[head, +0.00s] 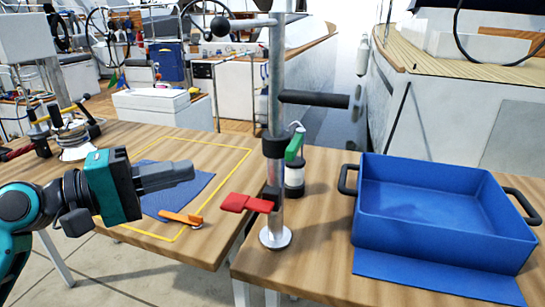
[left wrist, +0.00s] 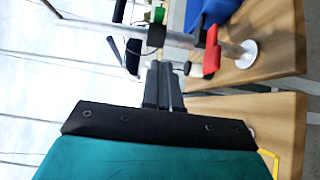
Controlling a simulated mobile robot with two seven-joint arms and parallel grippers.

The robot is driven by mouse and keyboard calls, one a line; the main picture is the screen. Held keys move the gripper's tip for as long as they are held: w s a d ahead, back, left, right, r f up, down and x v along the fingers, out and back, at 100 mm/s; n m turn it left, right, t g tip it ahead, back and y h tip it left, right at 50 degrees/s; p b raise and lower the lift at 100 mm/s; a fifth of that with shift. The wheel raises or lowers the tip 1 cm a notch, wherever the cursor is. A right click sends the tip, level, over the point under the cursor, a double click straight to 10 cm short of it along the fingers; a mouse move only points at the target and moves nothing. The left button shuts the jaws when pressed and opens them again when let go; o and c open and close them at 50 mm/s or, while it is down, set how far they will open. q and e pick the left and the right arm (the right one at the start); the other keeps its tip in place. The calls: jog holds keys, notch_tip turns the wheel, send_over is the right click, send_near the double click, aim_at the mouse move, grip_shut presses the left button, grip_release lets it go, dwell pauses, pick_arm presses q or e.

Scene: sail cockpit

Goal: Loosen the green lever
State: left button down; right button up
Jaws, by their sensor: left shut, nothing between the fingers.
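The green lever (head: 295,146) sits at the right side of a black collar (head: 276,145) on an upright metal pole (head: 274,190). It looks short and slanted in the head view. A small green piece (left wrist: 158,15) that looks like the same lever shows beyond the pole in the left wrist view. My left gripper (head: 191,172) is shut and empty, left of the pole and lower than the collar, apart from both. Its closed fingers (left wrist: 163,66) point toward the pole in the left wrist view. My right gripper is not in view.
A red lever (head: 247,203) sticks out left, low on the pole. A black bar (head: 315,99) sticks out right, above the collar. A blue tray (head: 440,250) stands on the right table.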

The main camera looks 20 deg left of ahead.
aim_at(286, 156)
pick_arm(q)
jog(key=shift+s, duration=0.15)
jog(key=p+x, duration=0.1)
jog(key=x, duration=0.8)
jog(key=shift+w+d+r, duration=0.15)
jog(key=shift+w, duration=0.1)
jog(key=d, duration=0.3)
jog(key=shift+w+d, duration=0.1)
jog(key=shift+d, duration=0.6)
jog(key=shift+p, duration=0.4)
